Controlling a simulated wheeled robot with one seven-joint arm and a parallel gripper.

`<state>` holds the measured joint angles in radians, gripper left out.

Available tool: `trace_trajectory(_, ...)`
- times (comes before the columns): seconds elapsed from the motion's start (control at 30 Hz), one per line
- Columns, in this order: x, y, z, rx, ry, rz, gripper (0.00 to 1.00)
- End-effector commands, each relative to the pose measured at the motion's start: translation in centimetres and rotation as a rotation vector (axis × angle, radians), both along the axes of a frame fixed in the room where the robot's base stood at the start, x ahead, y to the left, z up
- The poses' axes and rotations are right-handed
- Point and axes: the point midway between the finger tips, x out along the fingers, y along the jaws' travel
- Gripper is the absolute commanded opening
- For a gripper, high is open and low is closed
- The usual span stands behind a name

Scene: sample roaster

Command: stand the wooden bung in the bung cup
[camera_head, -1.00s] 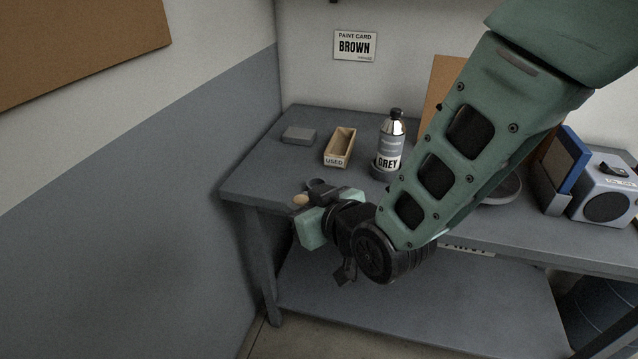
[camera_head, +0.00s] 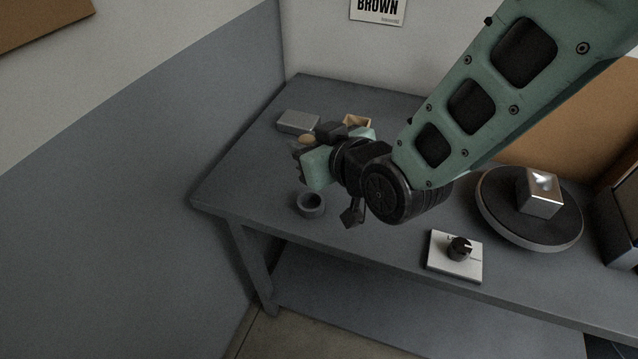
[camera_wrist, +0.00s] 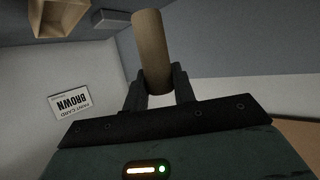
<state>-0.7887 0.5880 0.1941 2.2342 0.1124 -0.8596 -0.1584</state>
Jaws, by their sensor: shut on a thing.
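The wooden bung (camera_wrist: 152,45) is a plain tan cylinder gripped between the two dark fingers of my gripper (camera_wrist: 158,88) in the wrist view, its free end sticking out beyond them. In the head view only a small tan piece of the bung (camera_head: 306,139) shows beside my gripper (camera_head: 308,147). A small dark grey round cup (camera_head: 311,211), which looks like the bung cup, stands on the bench near its front left edge. Its opening faces up and looks empty. My gripper is above and behind it in the picture, apart from it.
A grey block (camera_head: 298,122) and a wooden tray (camera_head: 357,121), partly hidden by my gripper, are at the back left. A white knob panel (camera_head: 447,267) and a round dark stand (camera_head: 500,222) with a metal block (camera_head: 541,197) are to the right. Bench around the cup is clear.

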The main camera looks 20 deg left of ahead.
Motion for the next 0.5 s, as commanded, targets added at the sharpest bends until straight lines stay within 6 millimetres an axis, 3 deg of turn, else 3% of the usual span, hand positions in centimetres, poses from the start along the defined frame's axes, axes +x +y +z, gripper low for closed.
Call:
trace_trajectory(0.3,-0.1,0.0,-4.4,-0.004,0.004,0.001,0.01)
trace_trajectory(0.5,0.0,0.0,-6.2,-0.001,0.001,0.0,0.01)
